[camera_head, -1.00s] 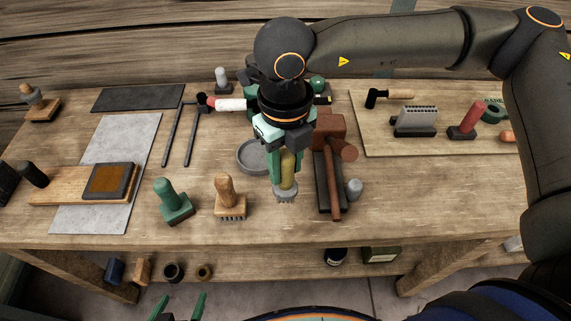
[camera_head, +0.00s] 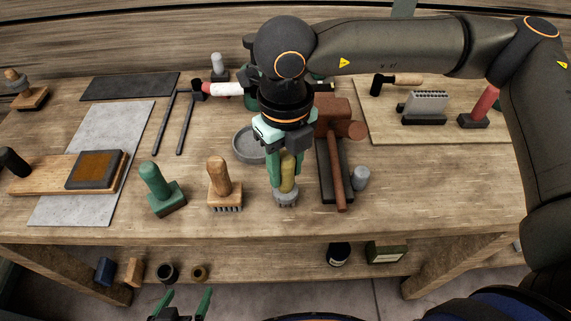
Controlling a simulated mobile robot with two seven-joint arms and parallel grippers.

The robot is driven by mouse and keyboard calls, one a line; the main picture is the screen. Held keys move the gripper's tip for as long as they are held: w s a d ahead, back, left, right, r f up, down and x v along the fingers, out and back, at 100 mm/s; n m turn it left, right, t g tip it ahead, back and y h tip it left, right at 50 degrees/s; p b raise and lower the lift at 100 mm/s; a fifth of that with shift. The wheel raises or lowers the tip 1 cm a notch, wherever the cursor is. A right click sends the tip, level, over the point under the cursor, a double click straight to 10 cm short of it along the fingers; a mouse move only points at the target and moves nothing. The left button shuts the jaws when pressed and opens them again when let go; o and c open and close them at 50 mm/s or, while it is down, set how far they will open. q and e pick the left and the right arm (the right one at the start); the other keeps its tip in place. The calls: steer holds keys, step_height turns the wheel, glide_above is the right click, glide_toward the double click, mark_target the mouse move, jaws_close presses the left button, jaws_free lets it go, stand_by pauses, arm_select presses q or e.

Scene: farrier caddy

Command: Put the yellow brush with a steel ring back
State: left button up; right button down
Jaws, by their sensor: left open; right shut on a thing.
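The yellow brush (camera_head: 288,174) is upright with its grey ringed head (camera_head: 286,198) pointing down, between the wooden-handled brush and the mallet. My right gripper (camera_head: 286,172) comes down from above and is shut on its yellow handle, hiding part of it. The brush's head is low over the front of the workbench (camera_head: 400,205); I cannot tell whether it touches the wood. My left gripper (camera_head: 182,304) is open and empty at the bottom edge, in front of the bench.
A green brush (camera_head: 160,190) and a wooden-handled brush (camera_head: 221,185) stand to the left. A round grey dish (camera_head: 246,148) is behind. The front right of the bench is clear.

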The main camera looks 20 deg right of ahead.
steer(key=shift+f, duration=0.2)
arm_select(q)
steer(key=shift+s+a+f+b, duration=0.1)
steer(key=shift+s+f+b, duration=0.2)
steer(key=shift+f, duration=0.4)
steer(key=shift+f, duration=0.2)
arm_select(e)
steer(key=shift+f, duration=0.3)
arm_select(q)
steer(key=shift+w+r, duration=0.15)
steer(key=shift+r, duration=0.05)
arm_select(e)
steer(key=shift+c, duration=2.1)
jaws_free()
step_height(320, 180, up, 12)
arm_select(q)
steer(key=shift+r, duration=0.3)
arm_select(e)
steer(key=shift+r, duration=0.3)
